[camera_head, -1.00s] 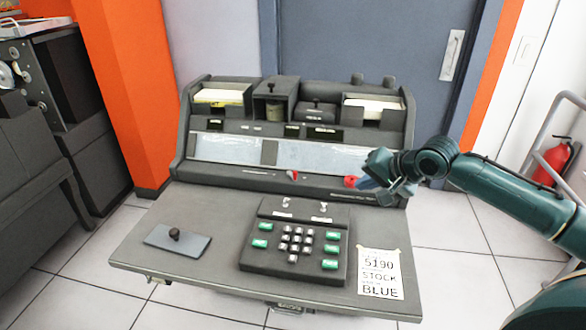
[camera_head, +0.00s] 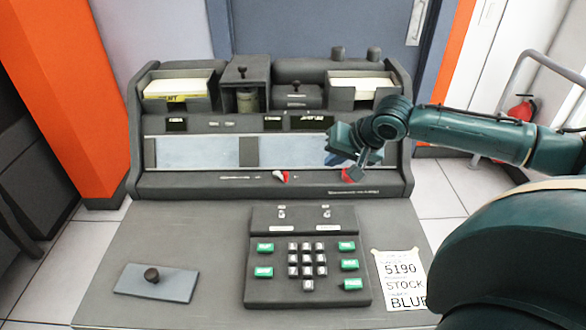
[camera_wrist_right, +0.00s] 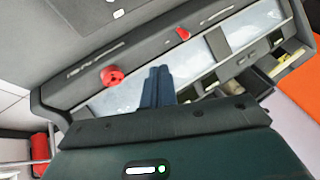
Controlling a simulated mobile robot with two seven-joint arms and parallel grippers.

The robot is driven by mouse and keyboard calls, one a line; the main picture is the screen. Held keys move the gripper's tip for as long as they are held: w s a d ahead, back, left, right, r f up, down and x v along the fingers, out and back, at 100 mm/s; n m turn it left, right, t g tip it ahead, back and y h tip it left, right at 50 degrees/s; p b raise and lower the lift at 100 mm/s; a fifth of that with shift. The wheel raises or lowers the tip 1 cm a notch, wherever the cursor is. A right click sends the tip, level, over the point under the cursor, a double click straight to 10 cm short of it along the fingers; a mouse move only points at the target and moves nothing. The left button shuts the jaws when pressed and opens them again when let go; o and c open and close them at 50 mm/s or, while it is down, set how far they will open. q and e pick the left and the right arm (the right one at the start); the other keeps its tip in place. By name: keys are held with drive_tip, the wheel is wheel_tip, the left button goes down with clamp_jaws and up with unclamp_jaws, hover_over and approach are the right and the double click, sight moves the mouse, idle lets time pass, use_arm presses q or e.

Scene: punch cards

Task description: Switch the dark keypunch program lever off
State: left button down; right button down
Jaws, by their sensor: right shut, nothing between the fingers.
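The dark keypunch (camera_head: 215,188) stands ahead of me. A small red-and-white lever (camera_head: 280,177) sits on its front strip, below the light windows; this looks like the program lever. It shows red in the right wrist view (camera_wrist_right: 183,34). To its right is a red round knob (camera_head: 349,175), partly behind my gripper in the head view and clear in the right wrist view (camera_wrist_right: 112,76). My right gripper (camera_head: 336,160) is shut and empty, right of the lever and apart from it. Its blue fingers (camera_wrist_right: 157,84) lie together before the window strip. My left gripper is out of view.
The desk carries a keypad (camera_head: 307,260), a plate with a dark knob (camera_head: 155,283) and a paper note (camera_head: 400,278). Card hoppers (camera_head: 178,88) stand on top. An orange pillar (camera_head: 65,100) is at left, a red extinguisher (camera_head: 520,110) at right.

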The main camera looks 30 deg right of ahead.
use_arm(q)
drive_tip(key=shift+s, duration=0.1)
use_arm(e)
drive_tip(key=shift+s, duration=0.1)
use_arm(q)
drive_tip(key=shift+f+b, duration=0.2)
drive_tip(key=shift+b, duration=0.2)
use_arm(e)
drive_tip(key=w+a+f, duration=0.4)
drive_tip(key=w+f, duration=0.4)
drive_tip(key=shift+w+f, duration=0.15)
drive_tip(key=shift+w, duration=0.15)
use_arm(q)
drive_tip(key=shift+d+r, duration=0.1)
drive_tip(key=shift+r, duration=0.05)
use_arm(e)
drive_tip(key=shift+a, duration=0.1)
